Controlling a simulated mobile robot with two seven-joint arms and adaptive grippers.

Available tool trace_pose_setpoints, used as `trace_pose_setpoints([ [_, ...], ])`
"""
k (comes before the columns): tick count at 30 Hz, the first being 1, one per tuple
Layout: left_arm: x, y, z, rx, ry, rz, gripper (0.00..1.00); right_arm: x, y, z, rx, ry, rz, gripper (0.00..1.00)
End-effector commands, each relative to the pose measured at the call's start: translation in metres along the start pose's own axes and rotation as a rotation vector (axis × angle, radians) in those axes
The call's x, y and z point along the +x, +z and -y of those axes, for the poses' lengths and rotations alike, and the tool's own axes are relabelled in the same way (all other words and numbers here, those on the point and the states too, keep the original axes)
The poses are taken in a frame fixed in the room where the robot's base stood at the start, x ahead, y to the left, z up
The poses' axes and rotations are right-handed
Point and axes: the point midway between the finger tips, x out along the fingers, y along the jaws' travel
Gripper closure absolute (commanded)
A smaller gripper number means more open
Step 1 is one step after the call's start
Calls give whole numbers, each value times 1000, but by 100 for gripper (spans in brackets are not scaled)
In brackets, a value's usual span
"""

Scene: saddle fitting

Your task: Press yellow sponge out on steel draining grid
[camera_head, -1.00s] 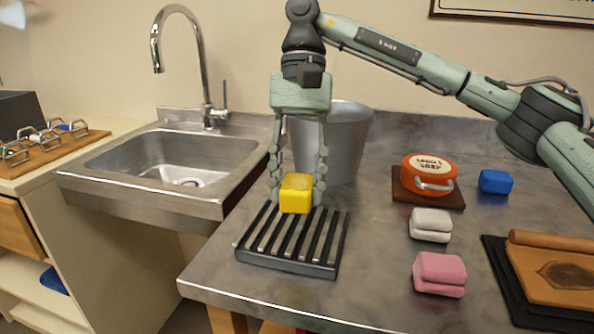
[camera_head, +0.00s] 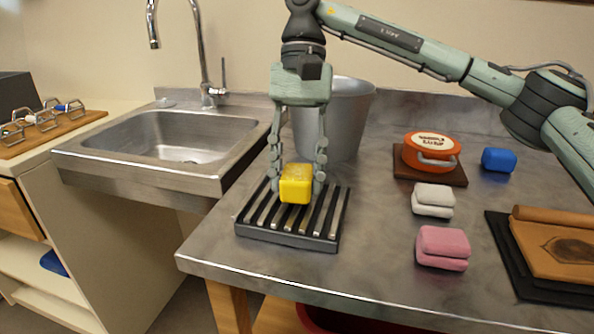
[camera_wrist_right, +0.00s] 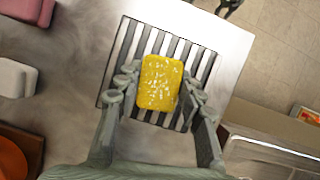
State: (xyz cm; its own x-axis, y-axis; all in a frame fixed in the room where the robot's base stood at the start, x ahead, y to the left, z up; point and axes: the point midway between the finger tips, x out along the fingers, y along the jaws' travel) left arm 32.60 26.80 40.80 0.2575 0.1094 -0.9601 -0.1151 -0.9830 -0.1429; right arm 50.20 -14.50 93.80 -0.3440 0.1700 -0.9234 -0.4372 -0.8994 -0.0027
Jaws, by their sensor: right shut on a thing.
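The yellow sponge (camera_head: 296,184) is between the fingers of my right gripper (camera_head: 298,186), over the back half of the steel draining grid (camera_head: 290,239). My right gripper is shut on it, one finger at each side. In the right wrist view the sponge (camera_wrist_right: 160,83) shows pale specks on its face, with the grid's bars (camera_wrist_right: 203,66) beneath it. I cannot tell whether the sponge touches the bars. My left gripper is not in view.
A grey bucket (camera_head: 345,120) stands close behind the gripper. The sink (camera_head: 165,140) is at the left. White (camera_head: 433,200), pink (camera_head: 443,247) and blue (camera_head: 498,160) sponges and an orange tin (camera_head: 432,148) lie to the right. The counter's front edge is near the grid.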

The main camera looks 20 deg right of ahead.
Motion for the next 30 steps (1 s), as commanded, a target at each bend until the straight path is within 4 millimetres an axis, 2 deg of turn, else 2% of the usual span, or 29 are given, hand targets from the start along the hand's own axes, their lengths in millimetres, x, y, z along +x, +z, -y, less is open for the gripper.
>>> trace_pose_setpoints([
  [30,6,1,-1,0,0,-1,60,8,-3,0,0,0,0,85],
])
